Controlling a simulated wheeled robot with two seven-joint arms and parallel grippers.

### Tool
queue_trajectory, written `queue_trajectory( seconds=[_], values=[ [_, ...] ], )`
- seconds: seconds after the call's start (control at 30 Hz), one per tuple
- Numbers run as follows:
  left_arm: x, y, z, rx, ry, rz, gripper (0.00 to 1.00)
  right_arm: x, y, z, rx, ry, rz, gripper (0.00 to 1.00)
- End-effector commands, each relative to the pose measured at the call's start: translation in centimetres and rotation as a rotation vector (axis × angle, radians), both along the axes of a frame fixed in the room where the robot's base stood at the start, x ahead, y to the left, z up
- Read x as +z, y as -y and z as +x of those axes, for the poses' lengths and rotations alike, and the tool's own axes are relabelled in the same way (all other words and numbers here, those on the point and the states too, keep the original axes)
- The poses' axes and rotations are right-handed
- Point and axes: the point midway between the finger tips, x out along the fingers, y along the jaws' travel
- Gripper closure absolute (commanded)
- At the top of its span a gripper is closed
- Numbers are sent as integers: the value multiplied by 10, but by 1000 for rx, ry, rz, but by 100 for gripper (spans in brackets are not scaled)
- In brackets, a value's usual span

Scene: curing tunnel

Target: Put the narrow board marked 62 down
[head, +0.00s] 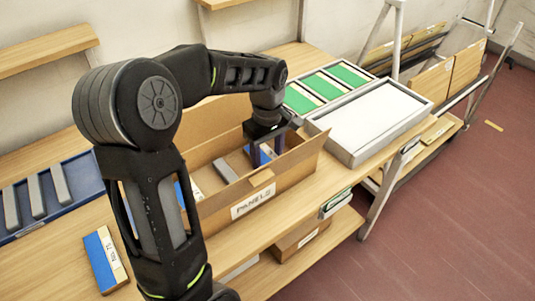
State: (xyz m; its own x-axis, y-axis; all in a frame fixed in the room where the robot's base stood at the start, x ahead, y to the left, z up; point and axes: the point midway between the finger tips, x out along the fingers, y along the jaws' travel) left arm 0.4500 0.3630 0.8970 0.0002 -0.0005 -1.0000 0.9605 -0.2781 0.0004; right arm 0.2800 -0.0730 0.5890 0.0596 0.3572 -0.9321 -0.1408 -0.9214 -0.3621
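My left gripper (265,151) points down into the open cardboard box marked PANELS (225,208), near its right end. A board with a blue face (264,156) shows at the fingers, low in the box. The arm covers much of it, and I cannot tell whether the fingers grip it or stand around it. No number can be read on it. Another blue board with a white label (105,259) lies on the table at the front left; its print is too small to read. My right gripper is not in view.
Inside the box a grey piece (225,170) lies left of the gripper. A blue tray (66,203) with grey bars is at the left. A white-topped tray (368,118) and a tray with green panels (325,86) stand right of the box. Bare table shows at the front left.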

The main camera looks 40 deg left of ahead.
Motion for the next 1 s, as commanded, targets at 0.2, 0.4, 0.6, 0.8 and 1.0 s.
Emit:
queue_trajectory(
  seconds=[0.2, 0.4, 0.6, 0.8, 1.0],
  values=[
    [0, 0, 0, 0, 0, 0, 27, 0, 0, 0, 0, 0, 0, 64],
    [0, 0, 0, 0, 0, 0, 24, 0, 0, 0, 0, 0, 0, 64],
    [6, 0, 0, 0, 1, 0, 24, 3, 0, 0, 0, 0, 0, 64],
    [30, 0, 1, 1, 3, 1, 24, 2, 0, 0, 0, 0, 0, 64],
    [72, 0, 1, 0, 4, 1, 24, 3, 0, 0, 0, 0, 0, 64]
  ],
)
